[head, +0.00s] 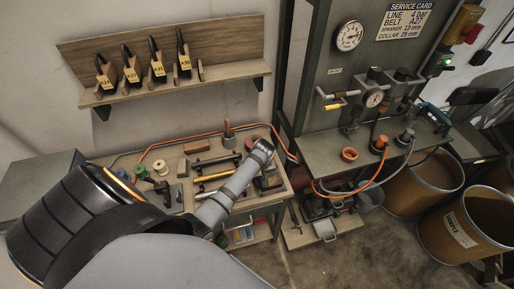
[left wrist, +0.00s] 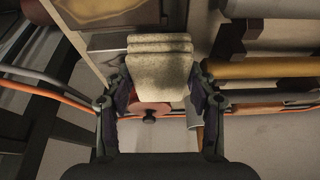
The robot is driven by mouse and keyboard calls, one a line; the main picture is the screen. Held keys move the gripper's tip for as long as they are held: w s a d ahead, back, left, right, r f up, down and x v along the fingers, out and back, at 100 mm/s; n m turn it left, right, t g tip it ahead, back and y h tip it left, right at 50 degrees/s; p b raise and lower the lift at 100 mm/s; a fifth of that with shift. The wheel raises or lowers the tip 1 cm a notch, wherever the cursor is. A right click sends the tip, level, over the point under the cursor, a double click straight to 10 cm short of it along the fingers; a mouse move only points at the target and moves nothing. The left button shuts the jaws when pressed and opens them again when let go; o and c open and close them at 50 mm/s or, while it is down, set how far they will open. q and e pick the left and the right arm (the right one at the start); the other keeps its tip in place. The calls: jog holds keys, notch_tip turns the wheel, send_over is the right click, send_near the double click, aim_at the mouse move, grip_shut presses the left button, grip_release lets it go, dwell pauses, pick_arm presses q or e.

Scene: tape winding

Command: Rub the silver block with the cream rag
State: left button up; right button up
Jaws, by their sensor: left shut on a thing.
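In the left wrist view my left gripper (left wrist: 160,92) is shut on the cream rag (left wrist: 160,66), a folded, ribbed pad between the two fingers. In the head view my left arm reaches across the workbench and the gripper (head: 263,150) is over its right end; the rag is not clear there. A flat grey, metallic-looking piece (left wrist: 108,42) lies beside the rag in the left wrist view; it may be the silver block, but I cannot tell for certain. Whether the rag touches it is unclear. My right gripper is not in view.
Dark and yellow rods (head: 212,177) lie on the workbench left of the gripper, with spools (head: 161,166) farther left. An orange hose (head: 200,137) runs along the back. A panel with a gauge (head: 348,36) stands to the right. A shelf (head: 160,82) hangs above.

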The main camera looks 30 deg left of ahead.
aim_at(267, 168)
pick_arm(q)
jog(key=shift+w+d+r+b, duration=0.1)
jog(key=shift+w+d+b, duration=0.3)
jog(key=shift+w+d, duration=1)
jog(key=shift+w+d+f+b, duration=0.1)
jog(key=shift+w+d+b, duration=0.35)
jog(key=shift+w, duration=0.25)
jog(key=shift+w+d+f+b, duration=0.1)
jog(key=shift+w+d+b, duration=0.25)
jog(key=shift+w+d, duration=0.35)
jog(key=shift+w, duration=0.15)
jog(key=shift+s+r, duration=0.1)
jog(key=shift+r, duration=0.05)
jog(key=shift+s+a+p, duration=0.4)
jog(key=shift+s+p, duration=0.05)
jog(key=shift+p, duration=0.5)
jog(key=shift+s+a+p, duration=0.6)
jog(key=shift+s+p, duration=0.15)
jog(key=shift+p, duration=0.05)
jog(key=shift+s+a, duration=0.2)
jog(key=shift+s, duration=0.05)
jog(key=shift+s+a+f, duration=0.15)
jog(key=shift+f, duration=0.05)
jog(key=shift+s+a+r+p, duration=0.25)
jog(key=shift+s+a+p, duration=0.3)
jog(key=shift+p, duration=0.55)
jog(key=shift+s+a+p, duration=0.55)
jog(key=shift+s+p, duration=0.1)
jog(key=shift+s, duration=0.1)
jog(key=shift+s+a+f, duration=0.15)
